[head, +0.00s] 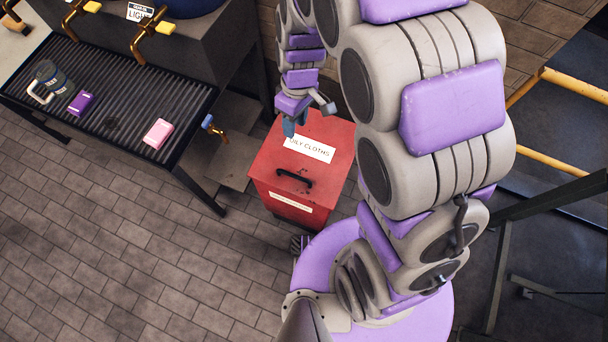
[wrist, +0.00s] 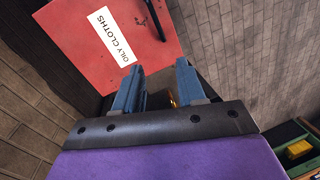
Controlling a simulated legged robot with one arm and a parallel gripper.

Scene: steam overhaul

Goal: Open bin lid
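The bin (head: 265,182) is a red box with a white "OILY CLOTHS" label (head: 310,148) and a black handle (head: 294,179) on its lid. The lid (head: 335,132) looks shut. In the wrist view the red lid (wrist: 75,50) fills the upper left, with part of the black handle (wrist: 155,20) at the top edge. My gripper (head: 289,127) appears over the back part of the lid, away from the handle. In the wrist view its two blue fingers (wrist: 157,78) are apart with nothing seen between them. I cannot tell its height above the lid.
Yellow rails (head: 550,160) stand at the right. The brick floor at lower left is clear.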

